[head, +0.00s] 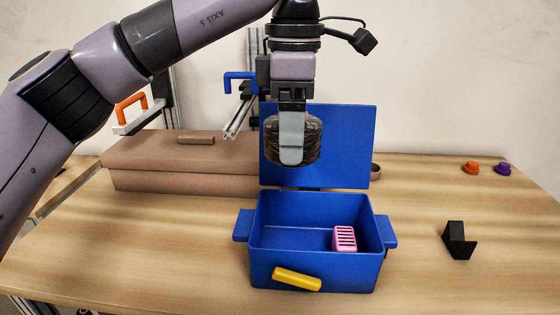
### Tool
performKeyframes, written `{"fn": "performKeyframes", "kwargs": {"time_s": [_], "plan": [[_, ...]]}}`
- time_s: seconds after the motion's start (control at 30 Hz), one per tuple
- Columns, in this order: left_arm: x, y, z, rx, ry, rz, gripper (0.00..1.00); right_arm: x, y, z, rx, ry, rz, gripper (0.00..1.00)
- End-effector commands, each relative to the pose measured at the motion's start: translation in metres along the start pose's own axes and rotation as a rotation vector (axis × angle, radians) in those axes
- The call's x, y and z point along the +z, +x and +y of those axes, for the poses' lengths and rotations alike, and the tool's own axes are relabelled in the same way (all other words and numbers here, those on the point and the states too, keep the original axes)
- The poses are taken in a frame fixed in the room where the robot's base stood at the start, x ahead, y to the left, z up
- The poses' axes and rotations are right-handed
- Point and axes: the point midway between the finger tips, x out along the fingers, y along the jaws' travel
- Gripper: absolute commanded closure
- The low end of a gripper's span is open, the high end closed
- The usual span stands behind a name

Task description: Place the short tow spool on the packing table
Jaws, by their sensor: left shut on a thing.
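My left gripper (292,150) points straight down near the middle of the head view. It is shut on a dark, round, glossy spool (312,140), which I take to be the short tow spool. The gripper finger covers the middle of the spool. The spool is held in the air, in front of the raised blue lid and above the open blue box. The wooden table (140,235) below is the only table top clearly in view; I cannot tell if it is the packing table. My right gripper is not in view.
The open blue box (318,257) has side handles, a yellow latch (297,279) and a pink slotted block (344,238) inside. A brown case (180,160) stands behind left. A black angled piece (459,240), an orange knob (470,167) and a purple knob (502,168) are right. Table front left is clear.

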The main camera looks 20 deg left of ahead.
Motion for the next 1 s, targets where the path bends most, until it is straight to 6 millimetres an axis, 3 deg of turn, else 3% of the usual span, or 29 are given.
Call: {"fn": "performKeyframes", "kwargs": {"time_s": [0.23,0.37,0.8,1.0], "plan": [[-0.004,-0.010,0.001,0.000,0.000,-0.001,0.54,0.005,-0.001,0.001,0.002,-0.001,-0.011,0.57],[-0.023,-0.012,0.007,0.003,-0.004,-0.002,0.54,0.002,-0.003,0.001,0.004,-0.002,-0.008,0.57],[-0.153,-0.014,0.017,0.009,-0.006,-0.003,0.54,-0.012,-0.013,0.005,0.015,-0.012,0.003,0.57],[-0.193,-0.009,0.010,0.004,-0.003,-0.001,0.54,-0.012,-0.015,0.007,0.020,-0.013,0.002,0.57]]}}
